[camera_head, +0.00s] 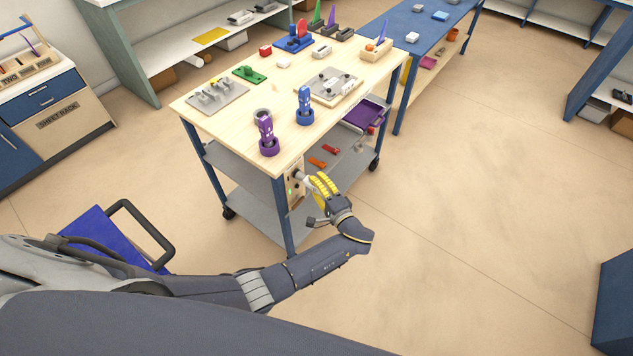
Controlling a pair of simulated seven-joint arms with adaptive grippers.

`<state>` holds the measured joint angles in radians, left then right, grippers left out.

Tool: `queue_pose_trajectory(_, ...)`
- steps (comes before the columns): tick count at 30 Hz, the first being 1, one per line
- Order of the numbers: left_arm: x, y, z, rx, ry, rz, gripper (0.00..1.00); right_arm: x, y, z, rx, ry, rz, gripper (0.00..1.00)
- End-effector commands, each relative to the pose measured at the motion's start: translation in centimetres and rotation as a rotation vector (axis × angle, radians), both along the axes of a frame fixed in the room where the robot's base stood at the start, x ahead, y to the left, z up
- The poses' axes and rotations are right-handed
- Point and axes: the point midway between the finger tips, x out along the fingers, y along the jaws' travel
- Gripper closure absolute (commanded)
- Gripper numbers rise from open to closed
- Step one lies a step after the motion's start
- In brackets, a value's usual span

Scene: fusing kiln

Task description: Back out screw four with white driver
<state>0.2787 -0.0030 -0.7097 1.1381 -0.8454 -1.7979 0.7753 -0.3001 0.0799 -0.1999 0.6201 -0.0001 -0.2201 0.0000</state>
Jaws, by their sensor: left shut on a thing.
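My left gripper (308,184) is at the near corner of the wooden table, below the top. It is shut on a small pale thing (299,176) in front of a beige panel (295,187) with a green light. I cannot tell whether this thing is the white driver. A purple tool (265,127) and a blue tool (304,101) stand upright in round holders on the table. A grey plate with small fittings (333,86) lies behind them, and another grey plate (217,96) lies at the left. Screw four cannot be made out. My right gripper is out of view.
The wooden table (230,121) also carries a green piece (249,74), a blue holder (293,41) and a wooden block (375,50). A purple tray (363,114) and red and orange pieces sit below. A blue table (400,18) stands behind.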

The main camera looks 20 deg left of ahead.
Motion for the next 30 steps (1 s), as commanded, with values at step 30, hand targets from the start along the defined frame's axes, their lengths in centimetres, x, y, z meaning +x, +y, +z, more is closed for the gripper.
queue_pose_trajectory(30, -0.5, -1.2, 0.0, 0.001, 0.000, 0.004, 1.00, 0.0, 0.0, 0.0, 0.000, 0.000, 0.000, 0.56)
